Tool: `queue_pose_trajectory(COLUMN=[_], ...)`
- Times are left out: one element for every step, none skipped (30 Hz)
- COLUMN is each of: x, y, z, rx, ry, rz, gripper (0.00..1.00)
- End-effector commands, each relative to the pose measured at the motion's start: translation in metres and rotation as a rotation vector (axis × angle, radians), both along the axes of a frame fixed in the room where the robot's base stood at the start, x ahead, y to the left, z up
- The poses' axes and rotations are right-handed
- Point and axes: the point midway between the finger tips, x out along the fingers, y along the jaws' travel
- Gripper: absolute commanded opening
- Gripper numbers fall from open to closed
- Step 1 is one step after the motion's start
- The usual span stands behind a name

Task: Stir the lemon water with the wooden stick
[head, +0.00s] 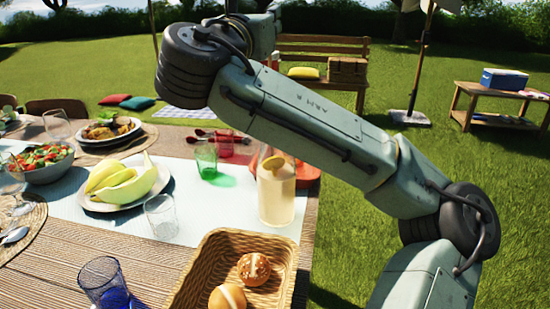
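The lemon water is pale yellow in a clear glass carafe (277,195), upright near the table's right edge in the head view. A lemon slice (277,162) shows near the top of the liquid. I cannot make out a wooden stick.
A wicker basket with rolls (205,266) stands in front of the carafe. Green (206,161), red (225,143), clear (160,217) and blue (104,283) glasses stand nearby. A plate with bananas and melon (98,206) and a salad bowl (48,172) are left.

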Motion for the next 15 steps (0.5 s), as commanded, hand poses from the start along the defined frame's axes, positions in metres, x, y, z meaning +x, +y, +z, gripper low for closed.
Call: queue_pose_trajectory(x=[0.000,0.000,0.000,0.000,0.000,0.000,0.000,0.000,0.000,0.000,0.000,0.000,0.000,0.000,0.000], y=[0.000,0.000,0.000,0.000,0.000,0.000,0.000,0.000,0.000,0.000,0.000,0.000,0.000,0.000,0.000], z=[0.010,0.013,0.017,0.020,0.023,0.027,0.029,0.032,0.036,0.039,0.042,0.046,0.049,0.052,0.056], rx=[0.001,0.001,0.001,0.001,0.001,0.001,0.001,0.001,0.001,0.000,0.000,0.000,0.000,0.000,0.000], ry=[-0.001,-0.001,-0.001,-0.001,-0.001,-0.001,-0.001,-0.001,-0.001,-0.001,-0.001,-0.001,-0.001,-0.001,-0.001], rz=[0.000,0.000,-0.001,-0.001,-0.001,-0.001,-0.001,-0.001,0.000,0.000,0.000,0.000,0.000,0.000,0.000], gripper=[0.00,0.00,0.00,0.00,0.00,0.00,0.00,0.00,0.00,0.00,0.00,0.00,0.00,0.00,0.00])
